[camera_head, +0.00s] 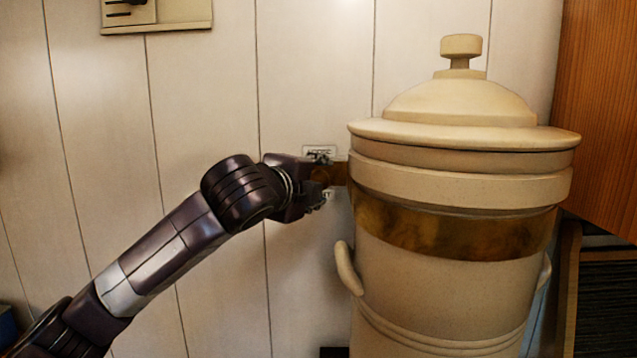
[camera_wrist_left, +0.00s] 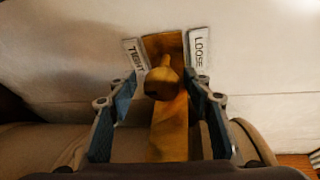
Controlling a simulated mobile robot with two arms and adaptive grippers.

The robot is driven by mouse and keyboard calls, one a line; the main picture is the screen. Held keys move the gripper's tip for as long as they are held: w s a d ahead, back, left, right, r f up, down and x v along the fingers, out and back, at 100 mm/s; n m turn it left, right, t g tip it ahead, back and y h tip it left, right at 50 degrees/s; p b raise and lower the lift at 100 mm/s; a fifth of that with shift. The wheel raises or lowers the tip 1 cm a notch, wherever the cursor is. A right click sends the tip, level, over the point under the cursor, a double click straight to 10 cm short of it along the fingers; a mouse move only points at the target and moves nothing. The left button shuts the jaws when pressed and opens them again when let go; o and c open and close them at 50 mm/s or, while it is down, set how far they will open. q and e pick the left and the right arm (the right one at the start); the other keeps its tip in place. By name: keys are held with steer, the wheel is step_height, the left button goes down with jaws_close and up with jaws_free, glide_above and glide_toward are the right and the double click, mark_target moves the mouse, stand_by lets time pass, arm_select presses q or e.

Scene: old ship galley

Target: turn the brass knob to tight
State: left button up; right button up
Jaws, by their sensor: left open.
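The brass knob (camera_wrist_left: 162,84) shows in the left wrist view in front of a brass plate (camera_wrist_left: 158,43) on the wall. A label reading TIGHT (camera_wrist_left: 136,58) is left of the plate, and one reading LOOSE (camera_wrist_left: 200,48) is right of it. My left gripper (camera_wrist_left: 163,98) is open, with one finger on each side of the knob and gaps showing between. In the head view my left gripper (camera_head: 322,181) reaches the wall fitting beside the large crock and mostly hides the knob. My right gripper is not in view.
The lidded cream crock (camera_head: 440,290) with a brass band (camera_head: 450,232) stands close to the right of my left gripper. A wooden panel (camera_head: 605,110) is at the far right. The white plank wall (camera_head: 200,100) is bare left of the fitting, below a small mounted plate (camera_head: 180,15).

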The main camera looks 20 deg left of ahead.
arm_select(q)
steer(key=d+v, duration=0.1)
steer(key=v, duration=1.1)
steer(key=shift+a, duration=0.5)
